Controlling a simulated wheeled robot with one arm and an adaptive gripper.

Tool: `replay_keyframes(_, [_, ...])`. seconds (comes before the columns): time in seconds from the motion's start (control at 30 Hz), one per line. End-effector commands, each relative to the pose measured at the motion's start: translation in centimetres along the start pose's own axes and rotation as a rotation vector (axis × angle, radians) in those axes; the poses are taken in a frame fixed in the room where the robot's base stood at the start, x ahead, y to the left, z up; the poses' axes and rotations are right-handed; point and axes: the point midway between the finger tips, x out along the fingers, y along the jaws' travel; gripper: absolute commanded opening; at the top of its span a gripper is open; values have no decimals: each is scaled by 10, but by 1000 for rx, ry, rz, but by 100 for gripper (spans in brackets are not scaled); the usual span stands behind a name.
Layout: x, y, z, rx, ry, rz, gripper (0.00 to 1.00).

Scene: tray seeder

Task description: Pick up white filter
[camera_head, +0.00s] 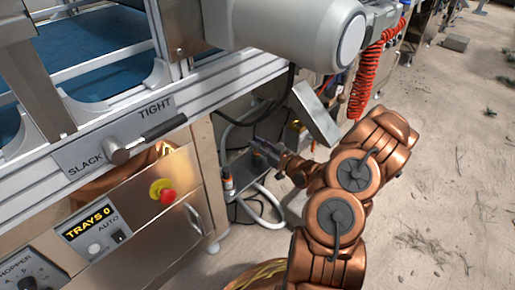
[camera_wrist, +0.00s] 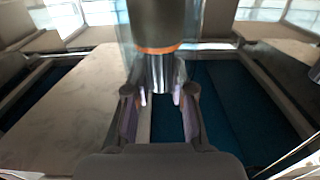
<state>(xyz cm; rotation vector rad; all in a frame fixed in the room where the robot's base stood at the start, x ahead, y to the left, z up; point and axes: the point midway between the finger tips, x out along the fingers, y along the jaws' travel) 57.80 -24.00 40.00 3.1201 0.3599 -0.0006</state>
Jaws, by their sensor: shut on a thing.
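In the wrist view, my gripper (camera_wrist: 160,98) has one finger on each side of a shiny, pale cylinder (camera_wrist: 159,74), which looks to be the white filter. Above it is a wider grey cylinder with an orange ring (camera_wrist: 157,49) at its lower edge. My gripper is shut on the pale cylinder. In the head view, my dark gripper (camera_head: 262,150) points left into the space beside the machine's cabinet. What it holds is too small to make out there. A small upright cylinder with an orange band (camera_head: 228,182) stands left of and below it.
The seeder's control panel (camera_head: 130,215), with a red stop button and a slack/tight lever (camera_head: 125,152), is at left. Hoses (camera_head: 258,205) and a slanted metal plate (camera_head: 316,112) are close to my gripper. A coiled red hose (camera_head: 373,75) hangs above. Bare floor (camera_head: 450,180) lies at right.

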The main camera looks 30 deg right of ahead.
Motion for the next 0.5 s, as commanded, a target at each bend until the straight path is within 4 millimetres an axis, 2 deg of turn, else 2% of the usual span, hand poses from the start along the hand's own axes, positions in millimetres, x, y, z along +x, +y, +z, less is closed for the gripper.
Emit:
replay_keyframes(0.17, [0, 0, -17, -2, 2, -1, 0])
replay_keyframes(0.5, [0, 0, -75, -3, 2, 0, 0])
